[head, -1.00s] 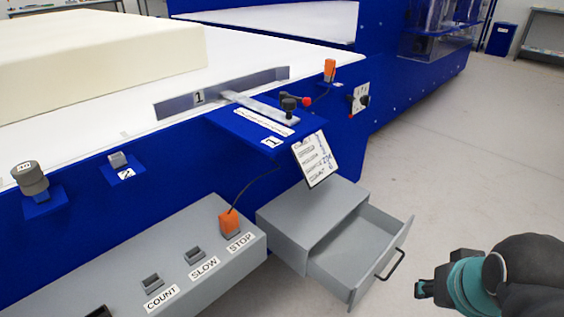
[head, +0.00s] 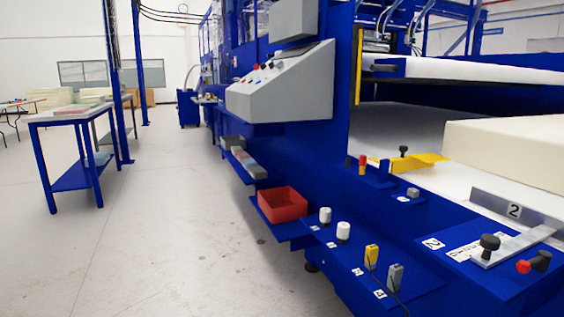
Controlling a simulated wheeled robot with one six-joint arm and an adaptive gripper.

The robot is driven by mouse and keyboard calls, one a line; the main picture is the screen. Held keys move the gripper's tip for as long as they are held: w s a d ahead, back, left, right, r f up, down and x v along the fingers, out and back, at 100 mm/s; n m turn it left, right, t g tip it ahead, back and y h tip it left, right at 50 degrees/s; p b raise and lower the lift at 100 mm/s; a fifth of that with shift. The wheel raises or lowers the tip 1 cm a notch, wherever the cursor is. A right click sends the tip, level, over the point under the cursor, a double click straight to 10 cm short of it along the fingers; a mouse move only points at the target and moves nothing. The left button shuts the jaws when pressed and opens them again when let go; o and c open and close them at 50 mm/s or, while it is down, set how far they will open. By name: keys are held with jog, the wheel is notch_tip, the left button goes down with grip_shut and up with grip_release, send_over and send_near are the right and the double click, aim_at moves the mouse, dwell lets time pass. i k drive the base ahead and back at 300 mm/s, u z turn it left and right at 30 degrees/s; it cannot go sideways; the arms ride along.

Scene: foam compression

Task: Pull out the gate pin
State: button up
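A black knob (head: 490,242) stands upright on the bar's near end. A black piece with a red tip (head: 524,266) sits beside the bar. I cannot tell which of these is the gate pin. My gripper is not in view.
A yellow bar (head: 420,160) with a black knob (head: 403,151) and a red-topped peg (head: 363,164) are farther back. A red bin (head: 282,205), white knobs (head: 343,231) and a yellow block (head: 371,255) line the blue side shelves. Open floor (head: 180,240) lies left.

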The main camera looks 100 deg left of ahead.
aim_at(362, 157)
jog(key=u, duration=3)
jog(key=k, duration=0.55)
jog(key=u, duration=0.85)
jog(key=i, duration=1.5)
jog(key=u, duration=0.35)
jog(key=i, duration=1.6)
jog(key=z, duration=1.3)
jog(key=i, duration=0.85)
jog(key=z, duration=1.1)
jog(key=i, duration=0.2)
jog(key=z, duration=0.15)
